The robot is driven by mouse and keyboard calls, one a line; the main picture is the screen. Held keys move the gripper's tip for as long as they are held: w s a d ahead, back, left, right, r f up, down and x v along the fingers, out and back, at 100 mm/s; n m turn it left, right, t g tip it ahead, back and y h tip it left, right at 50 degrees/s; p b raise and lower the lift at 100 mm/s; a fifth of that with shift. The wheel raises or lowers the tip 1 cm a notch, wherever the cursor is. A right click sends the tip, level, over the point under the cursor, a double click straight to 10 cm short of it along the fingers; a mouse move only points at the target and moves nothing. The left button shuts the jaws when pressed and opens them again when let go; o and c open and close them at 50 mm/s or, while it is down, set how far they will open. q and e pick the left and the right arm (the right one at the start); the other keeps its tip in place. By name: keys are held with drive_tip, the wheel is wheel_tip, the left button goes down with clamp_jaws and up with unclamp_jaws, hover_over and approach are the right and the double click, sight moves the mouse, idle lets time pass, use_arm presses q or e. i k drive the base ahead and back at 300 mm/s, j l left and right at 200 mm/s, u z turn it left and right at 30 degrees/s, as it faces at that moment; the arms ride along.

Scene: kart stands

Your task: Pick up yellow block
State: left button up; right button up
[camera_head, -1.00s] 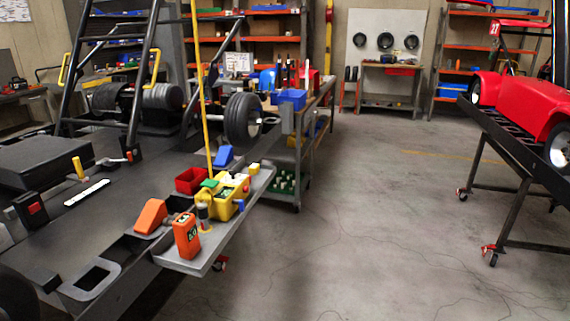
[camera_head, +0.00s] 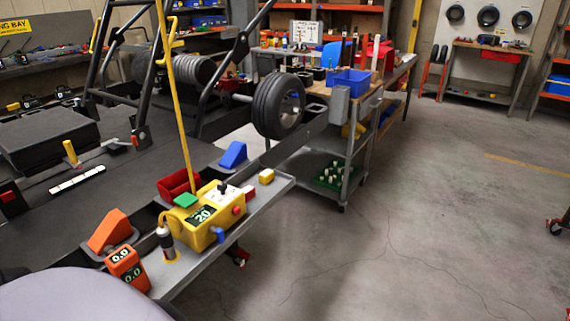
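A small yellow block (camera_head: 266,176) sits on the grey shelf (camera_head: 275,196) along the side of the dark stand, near its far end. A small red block (camera_head: 249,192) is close to it on the near side. A yellow control box (camera_head: 228,211) with a "20" display stands nearer to me on the same shelf, with a green block (camera_head: 185,200) by its left end. Neither of my grippers is in view. A pale rounded part at the bottom left looks like my own arm and covers the near end of the shelf.
An orange meter (camera_head: 127,266) and orange wedge (camera_head: 108,231) are at the shelf's near end. A red bin (camera_head: 179,184) and blue wedge (camera_head: 233,155) lie behind the box. A yellow pole rises there. A cart (camera_head: 345,150) stands beyond; the floor (camera_head: 420,240) at right is open.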

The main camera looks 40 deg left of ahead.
sight(265, 177)
drive_tip(key=i+l+u, duration=0.15)
drive_tip(key=i, duration=1.05)
drive_tip(key=i+u, duration=0.4)
drive_tip(key=i+l+u, duration=0.2)
drive_tip(key=i+u, duration=0.25)
drive_tip(key=i+l+u, duration=0.15)
drive_tip(key=u, duration=0.3)
drive_tip(key=i+l+u, duration=0.2)
drive_tip(key=u, duration=0.25)
drive_tip(key=i+l+u, duration=0.25)
drive_tip(key=u, duration=0.2)
drive_tip(key=i+l+u, duration=0.15)
drive_tip(key=l+u, duration=0.3)
drive_tip(key=i+l+u, duration=0.1)
drive_tip(key=l+u, duration=0.25)
drive_tip(key=i+l+u, duration=0.1)
drive_tip(key=l+u, duration=0.25)
drive_tip(key=j, duration=0.1)
